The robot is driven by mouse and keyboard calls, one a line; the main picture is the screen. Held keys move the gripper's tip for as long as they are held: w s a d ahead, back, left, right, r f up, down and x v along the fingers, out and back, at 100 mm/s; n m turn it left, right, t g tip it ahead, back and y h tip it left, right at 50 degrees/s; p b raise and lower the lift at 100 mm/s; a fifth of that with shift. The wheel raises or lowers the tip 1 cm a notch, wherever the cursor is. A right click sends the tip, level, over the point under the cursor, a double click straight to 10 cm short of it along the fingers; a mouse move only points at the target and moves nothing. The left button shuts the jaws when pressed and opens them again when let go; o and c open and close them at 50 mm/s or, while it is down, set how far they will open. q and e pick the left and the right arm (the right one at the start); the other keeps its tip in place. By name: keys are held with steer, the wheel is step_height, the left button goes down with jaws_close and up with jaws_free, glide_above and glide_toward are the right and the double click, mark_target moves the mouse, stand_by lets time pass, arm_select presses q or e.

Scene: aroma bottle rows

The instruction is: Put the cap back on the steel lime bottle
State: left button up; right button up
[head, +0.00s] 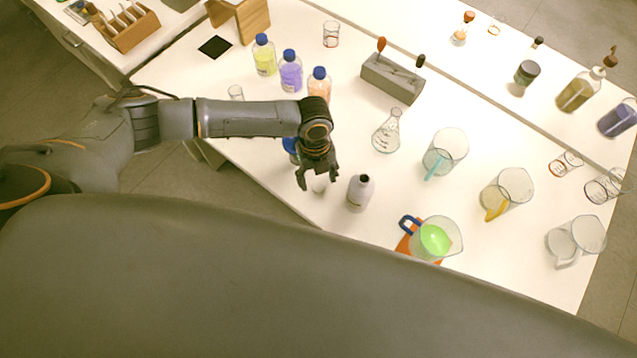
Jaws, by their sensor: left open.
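The steel bottle (359,194) stands upright near the front edge of the white table, with a dark open mouth and no cap on it. A small pale piece that looks like its cap (320,185) is on the table just left of the bottle. My left gripper (317,181) is open, pointing down over the pale piece, with its fingers around or just above it; I cannot tell if they touch it. The gripper partly hides the piece. My right gripper is not in view.
A blue-capped bottle (290,146) is partly hidden behind my left arm. A conical flask (386,136) stands behind the steel bottle. A jug with green liquid (436,240) stands on an orange mat (403,244) to the right. Table between bottle and jug is clear.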

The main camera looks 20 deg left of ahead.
arm_select(q)
steer(key=shift+s+d+f, duration=0.1)
steer(key=shift+s+f, duration=0.05)
steer(key=shift+f, duration=1.05)
steer(key=c, duration=0.8)
steer(key=shift+r, duration=0.1)
steer(key=shift+r+b, duration=0.3)
steer(key=shift+r, duration=0.2)
steer(key=s+d+r+b, duration=0.1)
steer(key=s+r, duration=0.3)
steer(key=s+d+r+b, duration=0.1)
steer(key=s+d+r, duration=0.1)
steer(key=s+r, duration=0.2)
steer(key=s+d+r+b, duration=0.1)
steer(key=s+d+r, duration=0.1)
steer(key=s+r, duration=0.2)
steer(key=shift+s+d, duration=0.25)
steer(key=shift+s, duration=0.2)
